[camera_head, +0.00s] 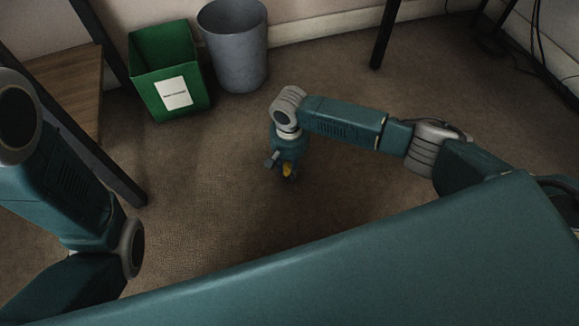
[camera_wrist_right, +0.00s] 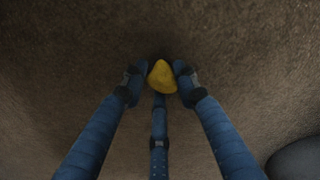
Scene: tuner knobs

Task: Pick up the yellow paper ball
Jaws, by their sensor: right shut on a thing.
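The yellow paper ball (camera_wrist_right: 161,77) is between the fingertips of my right gripper (camera_wrist_right: 158,84) in the right wrist view. Blue fingers with dark tips close on it from both sides, and a third finger reaches it from below. The gripper points down over the brown carpet. I cannot tell whether the ball touches the carpet. My left arm shows at the left edge, but its gripper is out of view.
A green bin (camera_head: 168,75) with a white label and a grey round bin (camera_head: 236,48) stand by the wall at the back. A wooden shelf (camera_head: 70,90) with dark legs is at the left. Cables (camera_head: 535,45) hang at the far right. The carpet (camera_head: 215,195) around the gripper is clear.

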